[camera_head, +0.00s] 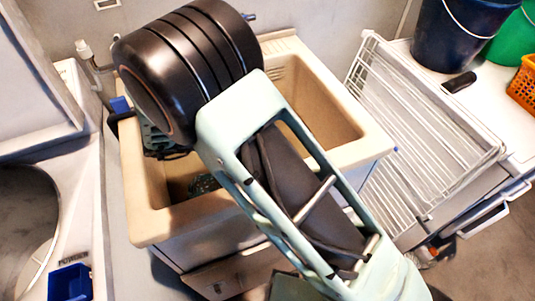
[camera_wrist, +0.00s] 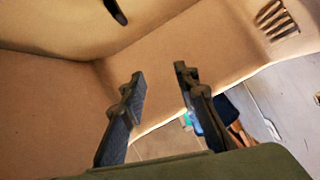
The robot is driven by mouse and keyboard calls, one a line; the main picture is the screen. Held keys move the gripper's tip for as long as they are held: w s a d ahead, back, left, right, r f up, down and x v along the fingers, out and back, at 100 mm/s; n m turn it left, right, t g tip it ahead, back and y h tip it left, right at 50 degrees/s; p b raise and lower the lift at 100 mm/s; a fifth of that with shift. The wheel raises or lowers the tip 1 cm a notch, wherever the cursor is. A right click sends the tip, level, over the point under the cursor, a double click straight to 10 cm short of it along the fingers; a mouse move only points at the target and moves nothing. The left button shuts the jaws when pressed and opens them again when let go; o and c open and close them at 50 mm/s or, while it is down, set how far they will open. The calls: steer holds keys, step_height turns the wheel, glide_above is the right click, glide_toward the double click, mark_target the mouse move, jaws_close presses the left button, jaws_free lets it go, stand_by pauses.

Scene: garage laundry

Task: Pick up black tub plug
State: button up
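My gripper (camera_wrist: 160,85) is open in the wrist view, with its two dark fingers apart and nothing between them. It is down inside the beige laundry tub (camera_head: 368,150); the tub's inner wall (camera_wrist: 45,95) fills much of the wrist view. A small dark elongated thing (camera_wrist: 116,10) shows at the top edge of the wrist view, inside the tub and beyond the fingertips. It is cut off, and I cannot tell whether it is the black tub plug or the drain. In the head view my arm hides most of the tub floor and of the gripper.
A white wire rack (camera_head: 425,145) stands right of the tub. Beyond it a white top holds a flat black object (camera_head: 459,82), a dark blue bucket (camera_head: 450,40), a green bucket (camera_head: 513,38) and an orange basket (camera_head: 525,85). A blue box (camera_head: 70,283) is lower left.

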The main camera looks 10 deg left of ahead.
steer(key=f, duration=0.2)
steer(key=s+f+b, duration=0.1)
steer(key=f, duration=0.5)
steer(key=shift+s+f+b, duration=0.15)
steer(key=shift+f+b, duration=0.1)
steer(key=shift+b, duration=0.05)
steer(key=shift+x, duration=0.95)
steer(key=shift+b+x, duration=0.35)
steer(key=shift+x, duration=2.55)
jaws_close()
